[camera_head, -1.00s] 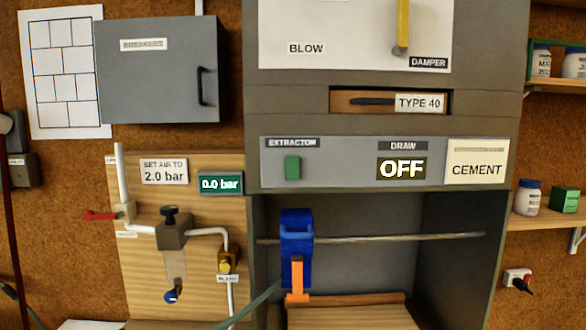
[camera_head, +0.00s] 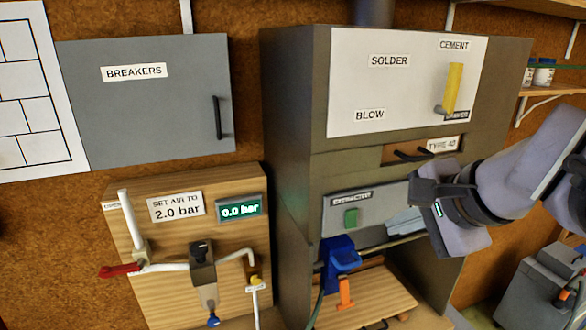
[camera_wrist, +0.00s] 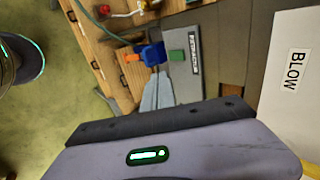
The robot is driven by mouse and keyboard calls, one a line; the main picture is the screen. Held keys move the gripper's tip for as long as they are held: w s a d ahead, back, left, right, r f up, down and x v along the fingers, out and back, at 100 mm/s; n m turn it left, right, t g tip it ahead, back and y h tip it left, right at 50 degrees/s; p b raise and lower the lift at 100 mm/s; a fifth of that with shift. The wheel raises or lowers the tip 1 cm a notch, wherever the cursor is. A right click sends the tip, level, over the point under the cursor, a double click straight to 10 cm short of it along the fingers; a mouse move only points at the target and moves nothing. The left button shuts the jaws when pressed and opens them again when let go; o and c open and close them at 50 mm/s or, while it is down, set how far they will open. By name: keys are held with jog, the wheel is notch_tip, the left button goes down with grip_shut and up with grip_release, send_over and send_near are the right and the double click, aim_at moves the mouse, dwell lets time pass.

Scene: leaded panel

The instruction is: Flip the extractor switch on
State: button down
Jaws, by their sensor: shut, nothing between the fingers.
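The extractor switch (camera_head: 351,217) is a small green rocker under the EXTRACTOR label on the grey panel (camera_head: 376,205) of the hood. In the wrist view the green switch (camera_wrist: 177,55) sits just beyond and right of my fingertips. My gripper (camera_head: 390,226) comes in from the right, its pale fingers shut and empty in front of the panel, right of the switch. They also show in the wrist view (camera_wrist: 158,78). A gap shows between the fingers and the switch. The draw display is hidden behind my gripper.
A blue holder (camera_head: 341,255) with an orange part hangs below the switch, near a horizontal rod. A yellow damper lever (camera_head: 454,88) is above. Left are an air board (camera_head: 190,290) reading 0.0 bar, with a red lever, and a grey breaker box (camera_head: 150,105).

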jog(key=d, duration=0.1)
send_near(352, 226)
jog(key=shift+x, duration=3.2)
jog(key=shift+s+d+f, duration=0.1)
jog(key=shift+s+f, duration=0.05)
jog(key=shift+s, duration=0.1)
jog(key=shift+w+f+b, duration=0.15)
jog(key=shift+f+b, duration=0.2)
jog(key=shift+b, duration=0.6)
jog(key=shift+r, duration=0.4)
